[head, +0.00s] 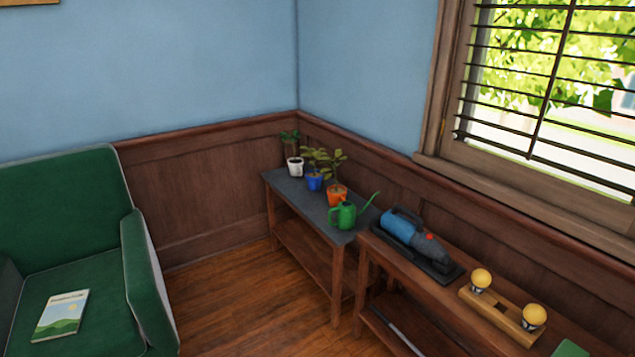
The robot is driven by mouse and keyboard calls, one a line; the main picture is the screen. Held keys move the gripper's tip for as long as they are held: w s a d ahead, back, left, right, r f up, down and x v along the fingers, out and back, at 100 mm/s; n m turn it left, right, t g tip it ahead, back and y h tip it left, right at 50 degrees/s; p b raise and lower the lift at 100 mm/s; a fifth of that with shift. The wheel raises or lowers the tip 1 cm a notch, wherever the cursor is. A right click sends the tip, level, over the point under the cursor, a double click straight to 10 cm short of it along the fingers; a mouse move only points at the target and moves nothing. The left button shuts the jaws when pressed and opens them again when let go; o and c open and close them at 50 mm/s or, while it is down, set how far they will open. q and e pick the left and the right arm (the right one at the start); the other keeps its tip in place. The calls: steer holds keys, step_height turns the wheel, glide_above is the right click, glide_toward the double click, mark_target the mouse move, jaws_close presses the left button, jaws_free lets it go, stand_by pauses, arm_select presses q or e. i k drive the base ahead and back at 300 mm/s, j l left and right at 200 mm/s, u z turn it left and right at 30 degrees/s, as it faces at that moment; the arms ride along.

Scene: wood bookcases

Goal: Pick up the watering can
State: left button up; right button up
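A green watering can (344,215) stands upright on the dark top of a wooden side table (302,200) in the corner of the room. Its thin spout points up and to the right, and its handle is on the left side. It stands at the near end of that table, just in front of a plant in an orange pot (337,195). Neither of my grippers shows in the head view, and nothing is touching the can.
A blue potted plant (314,181) and a white one (295,166) stand behind. A second table (440,295) adjoins at right, holding a handheld vacuum (412,234) and a wooden stand with yellow-topped bulbs (502,316). A green armchair (70,225) is left. Wood floor (235,300) between is clear.

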mark_target(347, 216)
steer(key=i+j+z, duration=0.2)
steer(key=i+j, duration=0.25)
steer(key=i, duration=0.2)
steer(key=i+j+z, duration=0.25)
steer(key=i+j, duration=0.25)
steer(key=i+j+z, duration=0.2)
steer(key=i+j, duration=0.45)
steer(key=i+j+z, duration=0.2)
steer(key=i+j, duration=0.35)
steer(key=j, duration=0.2)
